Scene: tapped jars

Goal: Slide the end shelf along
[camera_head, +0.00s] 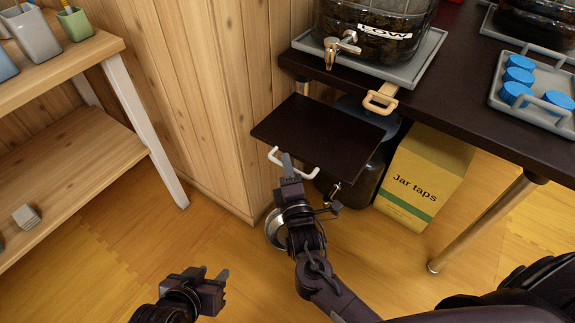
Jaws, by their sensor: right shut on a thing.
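The end shelf (318,137) is a dark brown flat board, set lower than the dark table top at its left end. A white handle (302,171) runs along its near edge. My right gripper (288,166) is shut on the left part of this handle, and its fingers partly hide it. The shelf is bare. My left gripper (213,275) is open and empty, low at the bottom left, apart from the shelf.
A tapped jar (380,28) stands on a grey tray (402,72) on the table (455,90). A tan handle (381,99) sits at the table edge. A yellow "Jar taps" box (424,178) stands below. A wooden wall (207,95) borders the shelf's left side.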

